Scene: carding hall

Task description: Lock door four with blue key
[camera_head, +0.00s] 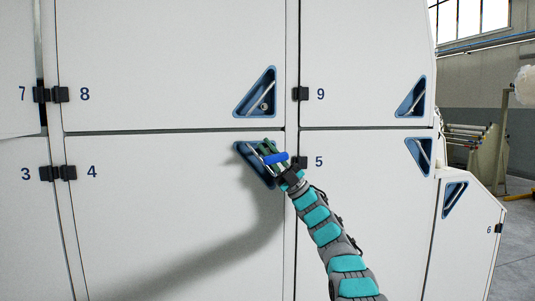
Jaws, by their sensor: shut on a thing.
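Door four (165,215) is a white panel at lower left centre, marked 4 beside its black hinge. Its blue triangular handle recess (243,149) is at the door's upper right corner. My gripper (271,153) is at this recess, reached from the lower right by my teal and grey arm. It is shut on the blue key (276,158), whose blue grip shows between the fingers. The fingers and key cover much of the recess. I cannot tell whether the key's tip is in the lock. The door looks flush with its neighbours.
Door 8 (165,65) is above, with its own recess (256,93). Doors 9 (360,50) and 5 (355,180) are to the right, and a lower door 6 (470,240) is beyond. Rolls on a rack (465,135) stand at far right, near open floor.

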